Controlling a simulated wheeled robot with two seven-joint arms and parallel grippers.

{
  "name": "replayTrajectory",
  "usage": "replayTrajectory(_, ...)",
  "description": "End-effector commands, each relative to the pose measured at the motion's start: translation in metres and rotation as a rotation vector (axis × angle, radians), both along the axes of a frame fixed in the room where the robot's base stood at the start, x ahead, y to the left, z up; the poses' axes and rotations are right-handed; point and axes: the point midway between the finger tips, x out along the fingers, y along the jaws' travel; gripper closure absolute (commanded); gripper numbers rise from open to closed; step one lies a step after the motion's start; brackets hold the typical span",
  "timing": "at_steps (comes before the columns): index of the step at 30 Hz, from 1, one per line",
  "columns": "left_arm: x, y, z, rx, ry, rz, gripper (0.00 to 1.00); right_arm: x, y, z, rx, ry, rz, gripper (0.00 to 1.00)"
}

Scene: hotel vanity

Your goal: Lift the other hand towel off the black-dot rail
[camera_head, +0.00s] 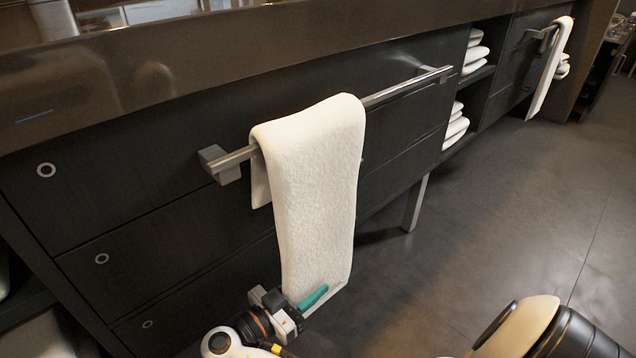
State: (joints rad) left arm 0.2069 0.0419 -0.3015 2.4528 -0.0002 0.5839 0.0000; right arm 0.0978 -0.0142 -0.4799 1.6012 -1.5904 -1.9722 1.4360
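A white hand towel (318,170) hangs folded over a metal rail (405,85) on the dark vanity front. Another white towel (548,75) hangs on a second rail (538,34) at the far right. I cannot make out a black dot on either rail.
The dark vanity has drawers with pale ring marks (46,170). Open shelves hold folded white towels (456,127). A vanity leg (415,203) stands behind the nearer towel. The grey floor (500,210) to the right is clear. A cream and black arm link of mine is at lower right.

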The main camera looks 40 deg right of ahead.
Motion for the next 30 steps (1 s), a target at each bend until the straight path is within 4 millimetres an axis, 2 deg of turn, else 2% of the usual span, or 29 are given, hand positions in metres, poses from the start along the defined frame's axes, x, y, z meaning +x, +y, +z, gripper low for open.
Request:
replayTrajectory(5,0.000,0.000,-0.001,0.003,0.003,0.002,0.60,0.000,0.000,0.000,0.000,0.000,0.000,0.60)
replayTrajectory(13,0.001,0.000,0.000,0.005,0.003,0.003,0.60,0.000,0.000,0.000,0.000,0.000,0.000,1.00)
replayTrajectory(23,0.000,0.000,0.001,0.005,-0.001,0.003,0.60,0.000,0.000,0.002,-0.001,-0.001,0.000,1.00)
replayTrajectory(28,-0.001,0.000,0.008,0.002,-0.006,0.002,0.60,0.000,0.000,0.014,-0.001,-0.003,0.000,1.00)
replayTrajectory(30,0.004,0.001,0.000,0.006,0.032,0.003,0.60,0.000,0.000,0.023,0.000,-0.004,0.000,1.00)
